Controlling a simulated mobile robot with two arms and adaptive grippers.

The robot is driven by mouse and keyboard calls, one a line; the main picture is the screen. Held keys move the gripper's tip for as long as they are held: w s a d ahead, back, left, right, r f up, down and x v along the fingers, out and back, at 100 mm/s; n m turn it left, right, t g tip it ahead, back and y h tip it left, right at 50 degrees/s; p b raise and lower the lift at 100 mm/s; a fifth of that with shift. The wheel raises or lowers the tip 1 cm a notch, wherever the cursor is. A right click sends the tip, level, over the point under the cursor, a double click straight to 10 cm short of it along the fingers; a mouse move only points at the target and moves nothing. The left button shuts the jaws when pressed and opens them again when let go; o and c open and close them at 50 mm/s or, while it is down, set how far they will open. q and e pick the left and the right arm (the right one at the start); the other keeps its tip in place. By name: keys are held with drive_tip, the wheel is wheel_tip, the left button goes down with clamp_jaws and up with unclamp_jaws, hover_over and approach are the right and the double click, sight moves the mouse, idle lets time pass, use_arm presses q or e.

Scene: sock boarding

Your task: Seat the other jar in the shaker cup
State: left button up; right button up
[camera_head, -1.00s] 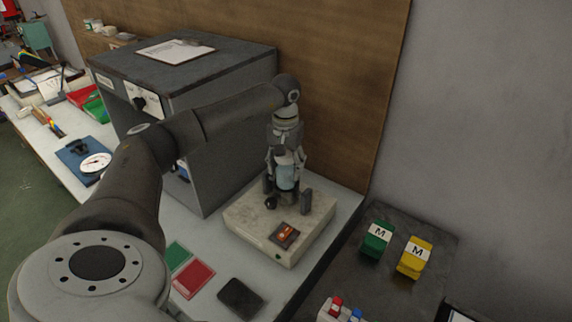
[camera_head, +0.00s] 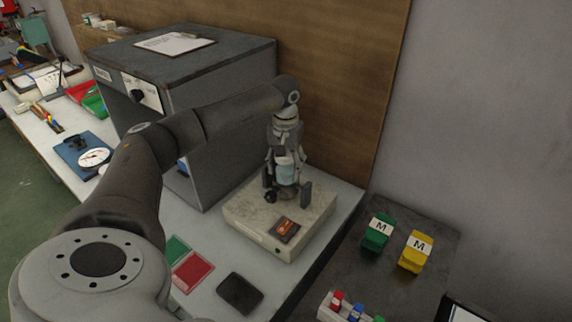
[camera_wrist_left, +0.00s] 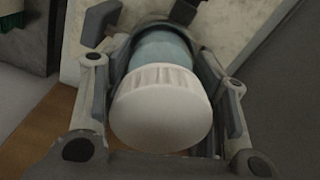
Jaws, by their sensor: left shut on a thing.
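My left gripper (camera_head: 287,168) points down over the shaker base (camera_head: 245,221), a pale box with an orange-lit switch at the front of its top. It is shut on a jar (camera_head: 285,172) with a light blue body. In the left wrist view the jar's white ribbed lid (camera_wrist_left: 160,108) faces the camera between the two fingers, with the blue body (camera_wrist_left: 163,50) beyond it. A dark cup (camera_head: 286,191) shows under the jar, mostly covered by the fingers. I cannot tell whether the jar's bottom is inside it. My right gripper is not in view.
A grey cabinet (camera_head: 228,130) stands left of the shaker, with a clipboard (camera_head: 175,42) on top. A green block (camera_head: 378,232) and a yellow block (camera_head: 415,252), each marked M, sit on the dark surface at right. Red and green cards and a dark pad (camera_head: 240,293) lie in front.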

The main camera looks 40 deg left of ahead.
use_arm(q)
drive_tip(key=shift+f+b, duration=0.3)
drive_tip(key=shift+f, duration=0.25)
drive_tip(key=o, duration=1.3)
wheel_tip(320, 180, up, 12)
drive_tip(key=shift+s, duration=0.15)
